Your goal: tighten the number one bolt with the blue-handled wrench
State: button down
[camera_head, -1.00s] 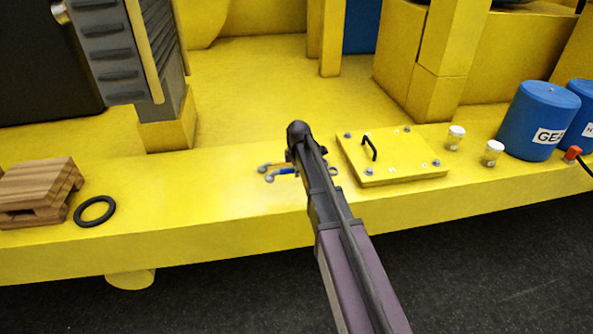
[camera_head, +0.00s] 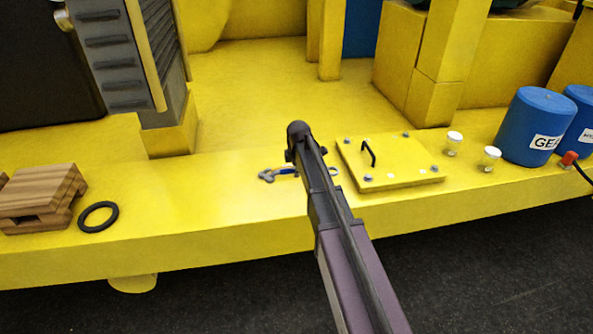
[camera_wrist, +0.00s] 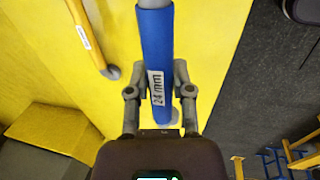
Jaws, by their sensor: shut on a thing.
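My gripper (camera_wrist: 160,88) is shut on the blue handle of a wrench (camera_wrist: 157,48) labelled "24 mm". In the head view my arm hides the gripper and the middle of this wrench; its grey and blue end (camera_head: 284,171) shows left of the arm. A yellow-handled wrench (camera_wrist: 86,36) lies on the yellow deck beside it in the wrist view. Right of my arm, a yellow plate (camera_head: 400,165) with a black handle (camera_head: 369,152) has bolts at its corners, such as the front-left bolt (camera_head: 368,178). I cannot read which bolt is number one.
Left on the deck (camera_head: 190,200) are a wooden block (camera_head: 42,190) and a black ring (camera_head: 98,217). Right of the plate stand two white-capped jars (camera_head: 489,158) and blue canisters (camera_head: 540,125). A dark floor (camera_head: 500,270) lies beyond the deck's front edge.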

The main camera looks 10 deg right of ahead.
jog(key=c, duration=1.2)
grip_release()
grip_shut()
jog(key=shift+f, duration=0.15)
notch_tip(320, 180, down, 5)
jog(key=b, duration=0.5)
jog(key=shift+r, duration=0.2)
jog(key=shift+a, duration=0.15)
